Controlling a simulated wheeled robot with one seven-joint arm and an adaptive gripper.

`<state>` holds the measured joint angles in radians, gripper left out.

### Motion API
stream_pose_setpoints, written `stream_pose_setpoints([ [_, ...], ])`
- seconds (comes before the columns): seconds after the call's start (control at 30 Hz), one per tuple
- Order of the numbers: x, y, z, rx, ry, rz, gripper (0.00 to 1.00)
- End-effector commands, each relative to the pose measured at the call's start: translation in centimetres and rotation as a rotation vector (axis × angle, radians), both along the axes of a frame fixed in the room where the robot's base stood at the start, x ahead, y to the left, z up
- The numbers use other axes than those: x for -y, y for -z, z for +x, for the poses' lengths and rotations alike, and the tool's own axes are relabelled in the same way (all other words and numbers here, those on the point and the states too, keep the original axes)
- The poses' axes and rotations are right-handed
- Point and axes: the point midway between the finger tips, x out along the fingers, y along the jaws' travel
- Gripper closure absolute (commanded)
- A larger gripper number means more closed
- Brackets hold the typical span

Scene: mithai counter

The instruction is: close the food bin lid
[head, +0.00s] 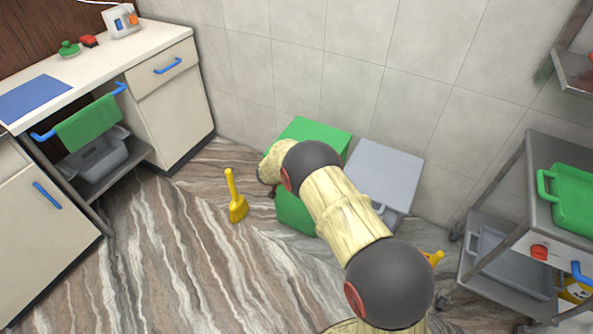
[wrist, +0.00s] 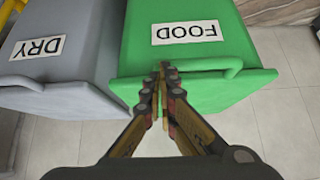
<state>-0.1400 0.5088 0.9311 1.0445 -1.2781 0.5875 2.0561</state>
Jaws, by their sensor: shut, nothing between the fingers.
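The green food bin (wrist: 192,55) has a white FOOD label, upside down in the wrist view. Its green lid (head: 318,130) looks down on the bin in both views, with its handle edge (wrist: 232,68) against the labelled face. Any small gap under the lid cannot be made out. My arm hides much of the bin in the head view. My gripper (wrist: 163,68) is shut and empty, its fingertips at the lid's handle edge, left of the handle's raised end. I cannot tell whether they touch. The fingertips are hidden in the head view.
The grey DRY bin (head: 385,170) stands close beside, its lid down. The tiled wall (head: 330,60) is behind. A yellow brush (head: 237,205) stands on the floor to the left. A metal trolley (head: 510,225) is on the right. The floor in front is open.

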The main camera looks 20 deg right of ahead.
Motion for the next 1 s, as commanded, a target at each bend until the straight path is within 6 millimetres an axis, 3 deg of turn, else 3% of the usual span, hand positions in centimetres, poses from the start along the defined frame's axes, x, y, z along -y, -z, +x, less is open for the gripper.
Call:
stream_pose_setpoints([
  [0.3,-0.1,2.6,-0.1,0.043,0.000,-0.043,1.00],
  [1.0,-0.4,4.0,-0.4,0.039,0.001,-0.050,1.00],
])
